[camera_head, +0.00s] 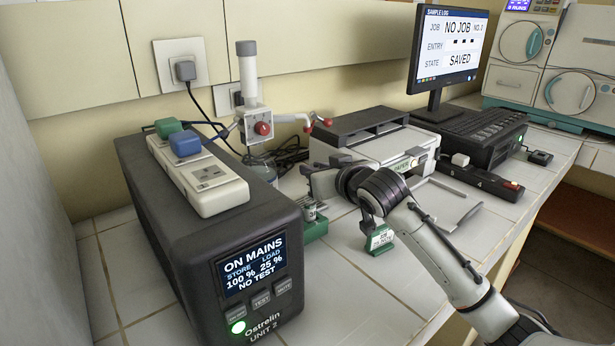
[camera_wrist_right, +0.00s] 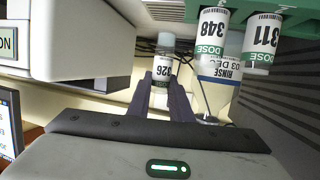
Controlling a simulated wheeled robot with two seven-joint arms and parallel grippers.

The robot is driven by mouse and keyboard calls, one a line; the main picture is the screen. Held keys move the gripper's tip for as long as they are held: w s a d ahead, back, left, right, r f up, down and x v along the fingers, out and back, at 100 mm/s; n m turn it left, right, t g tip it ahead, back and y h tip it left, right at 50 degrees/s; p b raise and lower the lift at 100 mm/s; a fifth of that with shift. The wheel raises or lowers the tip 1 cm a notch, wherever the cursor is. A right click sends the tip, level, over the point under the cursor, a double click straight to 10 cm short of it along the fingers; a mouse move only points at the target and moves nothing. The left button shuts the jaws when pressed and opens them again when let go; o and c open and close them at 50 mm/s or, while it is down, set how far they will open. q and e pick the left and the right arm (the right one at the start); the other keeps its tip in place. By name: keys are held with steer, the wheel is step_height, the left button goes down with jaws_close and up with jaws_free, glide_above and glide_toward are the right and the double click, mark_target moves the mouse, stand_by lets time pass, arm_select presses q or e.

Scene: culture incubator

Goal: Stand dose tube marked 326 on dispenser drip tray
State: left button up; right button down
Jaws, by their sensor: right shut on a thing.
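The dose tube marked 326 (camera_wrist_right: 162,72) is between my right gripper's fingertips (camera_wrist_right: 161,92) in the right wrist view, and the gripper is shut on it. Its number reads upside down there, like those on the other tubes. In the head view my right gripper (camera_head: 318,176) is low in front of the printer, beyond a small green rack (camera_head: 315,231); I cannot make out the held tube there. The dispenser (camera_head: 250,88), white with a red knob and a side spout, stands at the back wall. I cannot make out its drip tray. My left gripper is not in view.
Dose tubes 348 (camera_wrist_right: 210,38) and 311 (camera_wrist_right: 260,42) stand close to the held tube, by a rinse-labelled bottle (camera_wrist_right: 218,75). A power unit (camera_head: 215,240) is left of the rack. A printer (camera_head: 370,145) and green labelled block (camera_head: 380,240) are near my arm.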

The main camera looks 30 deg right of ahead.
steer(key=shift+w+d+f, duration=0.2)
steer(key=shift+w+f, duration=1.55)
steer(key=shift+f, duration=0.15)
steer(key=c, duration=1.6)
jaws_free()
steer(key=shift+r, duration=0.2)
steer(key=v, duration=1.2)
